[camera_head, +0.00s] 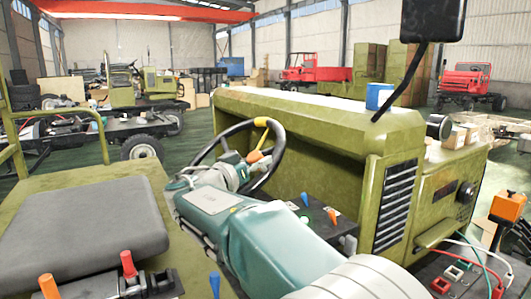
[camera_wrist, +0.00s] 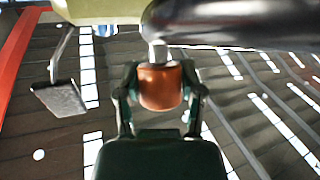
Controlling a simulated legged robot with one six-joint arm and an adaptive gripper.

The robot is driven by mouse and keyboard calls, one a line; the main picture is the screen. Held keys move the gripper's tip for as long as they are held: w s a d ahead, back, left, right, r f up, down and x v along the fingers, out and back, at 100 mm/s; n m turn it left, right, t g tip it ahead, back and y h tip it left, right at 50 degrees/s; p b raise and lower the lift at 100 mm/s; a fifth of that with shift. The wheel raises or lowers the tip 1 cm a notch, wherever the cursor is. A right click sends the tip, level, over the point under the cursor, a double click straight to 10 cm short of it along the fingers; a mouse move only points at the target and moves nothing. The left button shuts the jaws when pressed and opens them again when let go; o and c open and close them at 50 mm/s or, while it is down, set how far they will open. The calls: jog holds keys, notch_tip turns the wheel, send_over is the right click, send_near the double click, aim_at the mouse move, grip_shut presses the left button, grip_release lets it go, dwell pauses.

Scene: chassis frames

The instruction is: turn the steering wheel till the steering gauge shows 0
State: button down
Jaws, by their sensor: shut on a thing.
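The black steering wheel (camera_head: 273,172) stands in front of the green hood, with a yellow mark on its upper rim. It carries an orange spinner knob (camera_head: 254,156). My gripper (camera_head: 245,164) is at the knob. In the wrist view the knob (camera_wrist: 160,90) sits between the two fingers, which are shut on it. The dark rim (camera_wrist: 230,22) crosses the top of that view. My arm hides the lower part of the wheel. I cannot make out a steering gauge or its reading.
A grey seat (camera_head: 85,220) is at left. Red levers (camera_head: 128,263) and blue levers stand near my arm. A mirror (camera_head: 433,20) hangs at top right. The green hood (camera_head: 320,120) lies beyond the wheel. Other vehicles stand farther back.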

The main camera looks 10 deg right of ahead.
jog(key=shift+s+a+f+m+g+h, duration=0.35)
jog(key=shift+a+m+g+h, duration=0.2)
jog(key=shift+a+m, duration=0.2)
jog(key=shift+s+a+f+m+g+h, duration=0.2)
jog(key=shift+a+f+m+g+h, duration=0.35)
jog(key=shift+m, duration=0.3)
jog(key=shift+a+r, duration=0.1)
jog(key=shift+c, duration=1)
grip_release()
jog(key=shift+a, duration=0.3)
jog(key=shift+d, duration=0.1)
